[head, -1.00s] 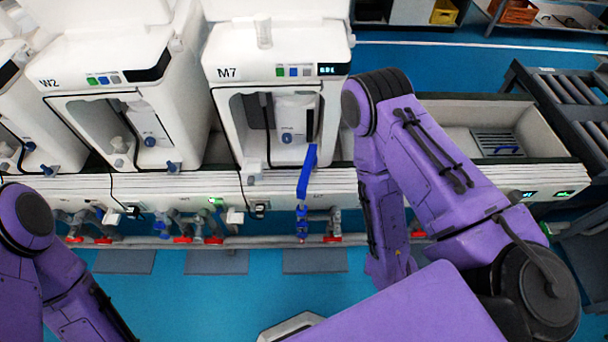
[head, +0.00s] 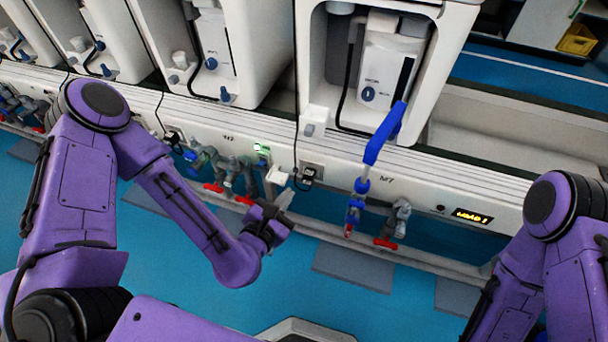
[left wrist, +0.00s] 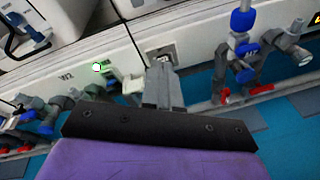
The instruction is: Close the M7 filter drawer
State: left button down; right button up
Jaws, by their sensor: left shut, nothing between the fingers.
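The M7 machine (head: 458,50) is a white cabinet with an open front bay at the top of the head view. In the bay is a white filter-like canister (head: 386,75) with a blue knob. A small white block (head: 317,120) juts out at the bay's lower left; I cannot tell whether it is the filter drawer. My left gripper (head: 285,202) is shut and empty, in front of the bench left of the M7 pipes. In the left wrist view its shut fingers (left wrist: 162,85) point at the bench front near a black socket. My right gripper is out of view.
A long blue handle (head: 385,135) rises before M7 from the pipework. Valves with red handles (head: 386,243) line the bench front (head: 440,200), which carries an amber display (head: 472,216). A white box (head: 277,175) juts out close to my left gripper. Blue floor lies in front.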

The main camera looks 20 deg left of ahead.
pick_arm(q)
jog(key=w+a+r+n+t+y+b, duration=0.1)
jog(key=w+n+t+b, duration=0.2)
jog(key=n, duration=0.3)
jog(key=b, duration=0.7)
send_near(307, 135)
jog(key=w, duration=0.6)
jog(key=shift+w+d, duration=0.1)
jog(key=shift+w, duration=0.35)
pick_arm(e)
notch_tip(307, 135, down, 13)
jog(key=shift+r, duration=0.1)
